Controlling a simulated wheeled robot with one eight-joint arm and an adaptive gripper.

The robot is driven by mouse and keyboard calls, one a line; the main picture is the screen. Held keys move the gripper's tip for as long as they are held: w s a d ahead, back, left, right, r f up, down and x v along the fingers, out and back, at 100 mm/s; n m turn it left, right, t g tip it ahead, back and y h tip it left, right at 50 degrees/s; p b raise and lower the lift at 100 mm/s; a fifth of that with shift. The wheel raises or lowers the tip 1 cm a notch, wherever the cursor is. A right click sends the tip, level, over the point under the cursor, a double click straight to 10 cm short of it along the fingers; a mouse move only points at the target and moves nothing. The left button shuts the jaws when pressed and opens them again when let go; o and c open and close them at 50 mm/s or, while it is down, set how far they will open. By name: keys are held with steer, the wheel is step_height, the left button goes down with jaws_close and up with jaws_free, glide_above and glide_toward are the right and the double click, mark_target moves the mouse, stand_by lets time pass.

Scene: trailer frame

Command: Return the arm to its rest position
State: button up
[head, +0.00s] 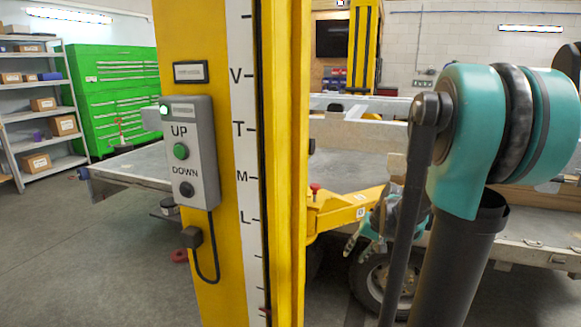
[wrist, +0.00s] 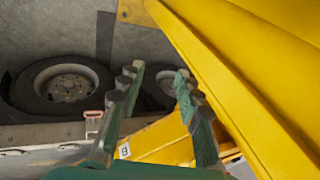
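My arm, teal and dark grey, fills the right side of the head view, with its large teal joint high up. My gripper (head: 372,226) is low behind the dark arm link there, partly hidden by it, near the yellow lift arm (head: 345,208). In the wrist view my gripper (wrist: 159,82) has its two fingers spread apart, with nothing between them. The yellow lift arm (wrist: 163,143) and a wheel (wrist: 165,88) show beyond the fingers.
A yellow lift post (head: 222,285) with a grey UP/DOWN control box (head: 190,150) stands close in front. The trailer frame (head: 130,165) runs behind it, with a wheel (head: 378,283) below. Green cabinets (head: 105,70) and shelves (head: 30,110) stand left. Floor at left is mostly open.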

steer(key=s+a+f+n+h, duration=0.1)
steer(key=s+f, duration=0.1)
steer(key=s, duration=0.6)
steer(key=s+f+n+h, duration=0.2)
steer(key=s+f, duration=0.1)
steer(key=s, duration=0.5)
steer(key=shift+s+a+f+t, duration=0.3)
steer(key=shift+a+t, duration=0.1)
steer(key=shift+a, duration=0.1)
